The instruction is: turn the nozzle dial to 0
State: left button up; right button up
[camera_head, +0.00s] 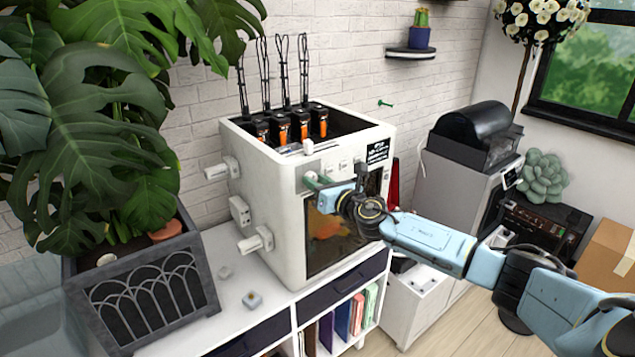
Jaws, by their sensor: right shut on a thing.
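The white 3D printer (266,187) stands on a white cabinet, with a dark front window and several small controls along the top of its front. My right gripper (325,186) is at the upper left of the printer's front. It is shut on what looks like the nozzle dial (311,178), of which only a small pale green part shows. The gripper hides most of the dial, so its pointer and marks cannot be read. My left gripper is not in view.
A large potted plant (110,130) stands left of the printer. The white cabinet (215,260) holds books below and has small loose pieces on top.

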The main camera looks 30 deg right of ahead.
jog(key=o, duration=1)
jog(key=shift+c, duration=0.2)
jog(key=s+d+b, duration=0.1)
jog(key=s+b, duration=0.1)
jog(key=s, duration=1.1)
jog(key=shift+s, duration=0.2)
jog(key=shift+f, duration=0.1)
